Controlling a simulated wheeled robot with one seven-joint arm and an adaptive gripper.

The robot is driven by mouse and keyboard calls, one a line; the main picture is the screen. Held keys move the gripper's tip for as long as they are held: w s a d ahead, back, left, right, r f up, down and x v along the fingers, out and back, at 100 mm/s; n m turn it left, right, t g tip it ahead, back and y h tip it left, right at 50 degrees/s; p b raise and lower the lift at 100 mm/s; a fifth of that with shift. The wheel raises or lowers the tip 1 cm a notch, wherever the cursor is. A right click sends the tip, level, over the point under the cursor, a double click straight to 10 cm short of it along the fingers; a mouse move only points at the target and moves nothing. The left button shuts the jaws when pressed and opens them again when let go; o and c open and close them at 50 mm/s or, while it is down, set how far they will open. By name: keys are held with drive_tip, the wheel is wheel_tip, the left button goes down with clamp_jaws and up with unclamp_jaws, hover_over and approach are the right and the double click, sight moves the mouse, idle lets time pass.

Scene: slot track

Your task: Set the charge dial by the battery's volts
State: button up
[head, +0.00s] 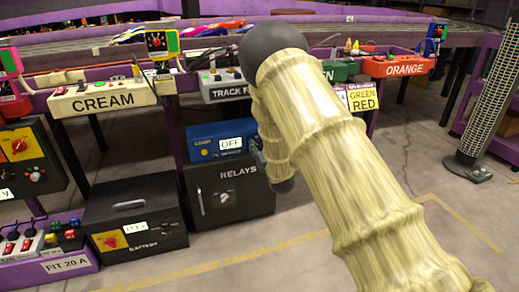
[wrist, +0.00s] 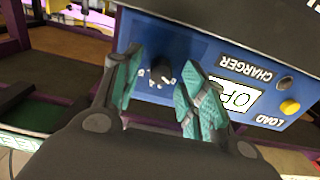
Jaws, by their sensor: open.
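The blue charger (head: 201,142) sits on top of a black box at mid-height in the head view, partly behind my arm. Its display (head: 231,143) reads OFF. In the wrist view the charger (wrist: 190,35) is upside down, and its black dial (wrist: 161,74) shows between my fingers. My gripper (wrist: 162,62) is open, its teal pads on either side of the dial with a visible gap to each. In the head view my arm mostly hides the gripper.
The black RELAYS box (head: 240,200) stands directly below the charger. A yellow button (wrist: 290,107) marked LOAD is beside the display in the wrist view. The purple FIT 20 A unit (head: 65,266) is at lower left. Open floor (head: 400,175) lies to the right.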

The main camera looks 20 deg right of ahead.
clamp_jaws()
drive_tip(key=shift+r+m+p, duration=0.2)
drive_tip(key=shift+m+p, duration=0.1)
drive_tip(key=shift+p, duration=0.35)
drive_tip(key=shift+d+r+m+p, duration=0.15)
drive_tip(key=shift+m+p, duration=0.45)
drive_tip(key=shift+p, duration=0.3)
drive_tip(key=shift+d+f+m+p, duration=0.1)
drive_tip(key=shift+f+m+p, duration=0.1)
drive_tip(key=shift+m+p, duration=2.05)
drive_tip(key=shift+f+m+p, duration=0.15)
drive_tip(key=shift+m+p, duration=1.55)
drive_tip(key=shift+m, duration=0.95)
